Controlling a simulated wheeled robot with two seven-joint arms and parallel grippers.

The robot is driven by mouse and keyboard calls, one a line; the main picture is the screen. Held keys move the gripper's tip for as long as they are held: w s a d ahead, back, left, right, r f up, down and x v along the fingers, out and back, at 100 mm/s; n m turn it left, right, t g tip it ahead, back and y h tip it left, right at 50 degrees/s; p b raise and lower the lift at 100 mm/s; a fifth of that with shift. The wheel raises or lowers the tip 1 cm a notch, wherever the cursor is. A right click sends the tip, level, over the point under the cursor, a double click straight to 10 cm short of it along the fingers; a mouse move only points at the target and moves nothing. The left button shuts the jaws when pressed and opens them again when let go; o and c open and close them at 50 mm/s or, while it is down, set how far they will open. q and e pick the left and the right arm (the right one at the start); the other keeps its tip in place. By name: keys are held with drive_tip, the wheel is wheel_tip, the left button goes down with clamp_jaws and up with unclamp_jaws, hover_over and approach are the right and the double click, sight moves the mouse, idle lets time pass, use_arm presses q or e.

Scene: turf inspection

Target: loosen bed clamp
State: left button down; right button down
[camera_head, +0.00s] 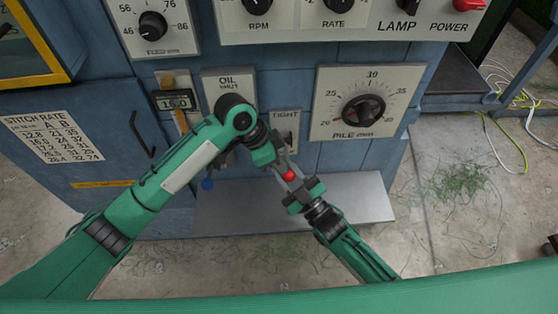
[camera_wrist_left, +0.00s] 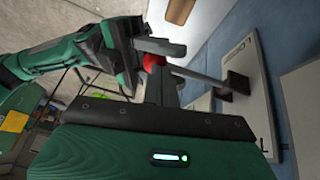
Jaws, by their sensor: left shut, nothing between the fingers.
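The bed clamp shows as a plate marked TIGHT (camera_head: 285,118) on the blue machine front, with a red ball knob (camera_head: 289,175) below it. In the left wrist view the red knob (camera_wrist_left: 152,62) ends a thin rod that runs to a dark pivot block (camera_wrist_left: 235,85) on a white plate, whose lettering is partly cut off. My left gripper (camera_head: 279,165) is shut and empty close to the knob; whether it touches cannot be told. My right gripper (camera_head: 301,190) comes from below with its fingers apart, just beside the knob. The overlapping arms hide part of the lever.
A PILE dial (camera_head: 363,110) is right of the clamp and an OIL plate (camera_head: 228,85) left of it. A grey ledge (camera_head: 350,200) juts out below. Cables (camera_head: 505,140) and grass clippings (camera_head: 460,180) lie on the right floor.

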use_arm(q)
drive_tip(key=shift+s+d+f+t, duration=0.1)
drive_tip(key=shift+s+f+t, duration=0.25)
drive_tip(key=shift+f, duration=0.45)
use_arm(e)
drive_tip(key=shift+a+r, duration=0.25)
drive_tip(key=c, duration=1.1)
unclamp_jaws()
use_arm(q)
drive_tip(key=shift+d, duration=0.1)
use_arm(e)
drive_tip(key=shift+o, duration=0.2)
drive_tip(key=shift+d+f, duration=0.1)
drive_tip(key=shift+d, duration=0.1)
use_arm(q)
drive_tip(key=shift+r, duration=0.1)
